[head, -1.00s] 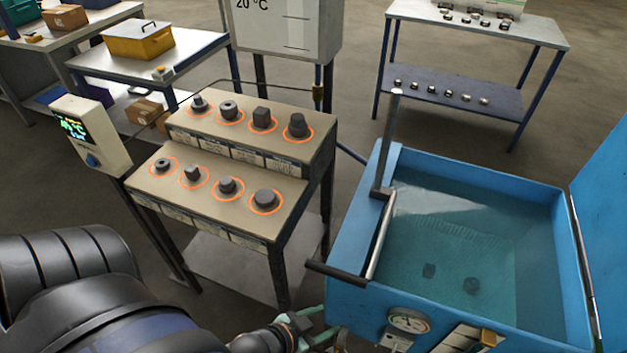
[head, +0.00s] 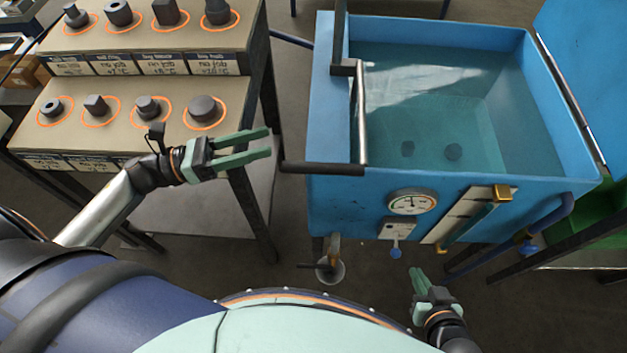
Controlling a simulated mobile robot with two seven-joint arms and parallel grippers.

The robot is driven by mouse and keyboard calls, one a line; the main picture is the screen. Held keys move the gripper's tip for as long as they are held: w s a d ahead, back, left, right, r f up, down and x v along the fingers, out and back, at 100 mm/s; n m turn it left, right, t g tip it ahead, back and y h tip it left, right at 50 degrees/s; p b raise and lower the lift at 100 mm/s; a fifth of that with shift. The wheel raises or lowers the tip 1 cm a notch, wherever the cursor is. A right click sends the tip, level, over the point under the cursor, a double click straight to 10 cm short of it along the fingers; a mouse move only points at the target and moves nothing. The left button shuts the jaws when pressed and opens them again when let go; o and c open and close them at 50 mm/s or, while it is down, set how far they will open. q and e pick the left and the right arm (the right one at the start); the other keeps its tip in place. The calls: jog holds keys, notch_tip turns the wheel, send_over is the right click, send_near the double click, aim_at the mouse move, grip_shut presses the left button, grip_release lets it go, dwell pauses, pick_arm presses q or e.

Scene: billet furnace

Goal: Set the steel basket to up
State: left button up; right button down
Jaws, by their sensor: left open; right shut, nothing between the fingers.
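The blue tank (head: 318,110) is filled with water. A steel rod (head: 361,115) with a black handle bar (head: 322,168) is at the tank's left side; the bar sticks out left past the tank wall. My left gripper (head: 269,143) is open and empty, its fingers pointing right, just left of and above the bar's free end, apart from it in the picture. My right gripper (head: 420,276) is shut and empty, below the tank's front.
A stepped stand (head: 120,75) with several dark metal parts in orange rings is at the left, behind my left gripper. A dial gauge (head: 409,203) and a slanted panel (head: 470,215) are on the tank's front. A blue lid (head: 590,70) stands open at the right.

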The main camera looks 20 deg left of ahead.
aim_at(311, 164)
pick_arm(q)
jog(key=d+m+g, duration=0.1)
jog(key=d+m, duration=0.2)
jog(key=d+f+m+g, duration=0.1)
jog(key=d+m+g, duration=0.1)
jog(key=d, duration=0.2)
jog(key=d+f+m+g, duration=0.1)
jog(key=d+m+g, duration=0.1)
jog(key=d+m, duration=0.1)
jog(key=shift+d+m+h, duration=0.25)
jog(key=shift+m+h, duration=0.05)
jog(key=shift+h, duration=0.1)
jog(key=shift+w+d+f, duration=0.15)
jog(key=shift+w+d, duration=0.05)
jog(key=shift+d, duration=0.3)
pick_arm(e)
jog(key=shift+w+a+f, duration=0.25)
jog(key=shift+a+f, duration=0.05)
pick_arm(q)
grip_shut()
pick_arm(e)
jog(key=shift+s+f, duration=0.15)
dwell(0.3)
